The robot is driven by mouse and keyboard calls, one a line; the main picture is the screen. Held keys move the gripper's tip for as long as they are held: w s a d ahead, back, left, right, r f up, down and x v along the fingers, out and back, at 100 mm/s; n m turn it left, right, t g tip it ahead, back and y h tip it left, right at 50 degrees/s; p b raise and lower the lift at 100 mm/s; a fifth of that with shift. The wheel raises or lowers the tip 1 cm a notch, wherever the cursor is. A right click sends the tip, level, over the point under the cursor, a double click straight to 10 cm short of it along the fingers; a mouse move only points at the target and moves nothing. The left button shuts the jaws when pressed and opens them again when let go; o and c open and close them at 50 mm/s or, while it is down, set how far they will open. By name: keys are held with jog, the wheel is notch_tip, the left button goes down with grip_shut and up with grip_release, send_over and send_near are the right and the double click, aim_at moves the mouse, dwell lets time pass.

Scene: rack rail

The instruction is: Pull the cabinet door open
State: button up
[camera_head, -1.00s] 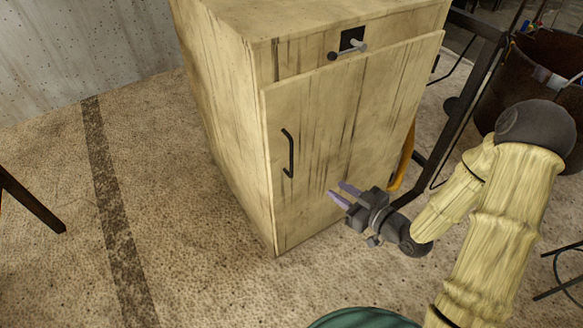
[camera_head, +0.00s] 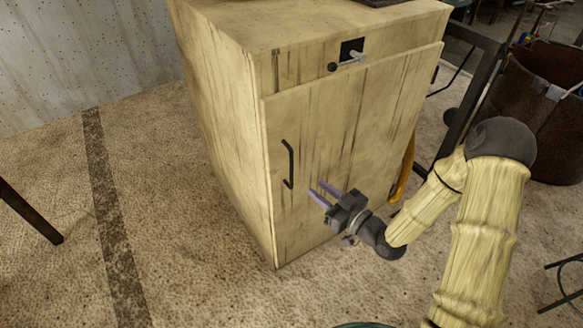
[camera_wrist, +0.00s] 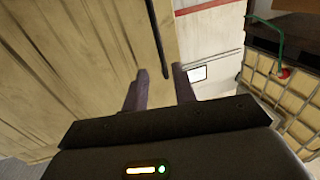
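The wooden cabinet (camera_head: 225,110) stands in the middle of the head view. Its front door (camera_head: 350,115) looks shut and also fills the left of the wrist view (camera_wrist: 70,60). A dark vertical bar handle (camera_head: 290,164) is on the door's left side; it shows in the wrist view (camera_wrist: 158,38) ahead of the fingers. My gripper (camera_head: 322,192) is open and empty, in front of the door, to the right of and a little below the handle. In the wrist view the two purple fingers (camera_wrist: 160,90) stand apart, with the handle's near end between their directions. They look apart from the handle.
A small latch (camera_head: 348,60) sits on the panel above the door. A dark metal frame and a rusty bin (camera_head: 540,110) stand to the right of the cabinet. A dark leg (camera_head: 30,212) is at the far left.

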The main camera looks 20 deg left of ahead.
send_over(291, 186)
jog(key=shift+w+p, duration=0.3)
grip_shut()
